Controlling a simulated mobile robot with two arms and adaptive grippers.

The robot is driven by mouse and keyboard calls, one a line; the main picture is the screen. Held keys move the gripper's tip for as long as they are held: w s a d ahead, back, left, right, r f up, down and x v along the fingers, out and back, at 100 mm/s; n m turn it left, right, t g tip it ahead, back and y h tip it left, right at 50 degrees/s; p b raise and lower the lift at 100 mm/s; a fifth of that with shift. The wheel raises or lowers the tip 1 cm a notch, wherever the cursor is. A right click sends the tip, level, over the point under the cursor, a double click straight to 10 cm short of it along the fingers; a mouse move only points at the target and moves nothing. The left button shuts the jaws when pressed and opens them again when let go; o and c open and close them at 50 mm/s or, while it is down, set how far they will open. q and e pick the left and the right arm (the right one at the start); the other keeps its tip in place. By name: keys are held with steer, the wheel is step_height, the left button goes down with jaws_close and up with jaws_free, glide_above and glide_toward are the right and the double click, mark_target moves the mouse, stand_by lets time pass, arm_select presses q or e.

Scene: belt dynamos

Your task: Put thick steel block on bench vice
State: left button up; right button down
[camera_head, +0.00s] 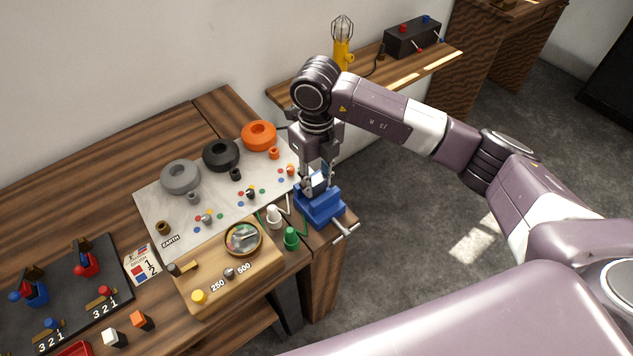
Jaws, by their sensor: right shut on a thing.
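The blue bench vice (321,209) stands at the right end of the wooden bench, with its metal handle (345,232) sticking out over the edge. My right gripper (318,182) points down directly above the vice. It is shut on a small pale metal block (319,180), the steel block, which is at the top of the vice. The fingers partly cover the block, and I cannot tell whether it touches the vice jaws. My left gripper is not in view.
Left of the vice are a white board (215,210) with grey, black and orange rings (259,135), a green bottle-like part (291,238) and a wooden panel (215,275) with a round dish. A shelf (385,75) with a lamp and black box is behind.

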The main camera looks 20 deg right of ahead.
mark_target(316, 179)
steer(key=shift+f, duration=1.15)
steer(key=c, duration=1.5)
jaws_free()
steer(key=shift+r, duration=0.2)
step_height(316, 179, up, 11)
steer(key=b, duration=0.4)
steer(key=shift+r, duration=0.45)
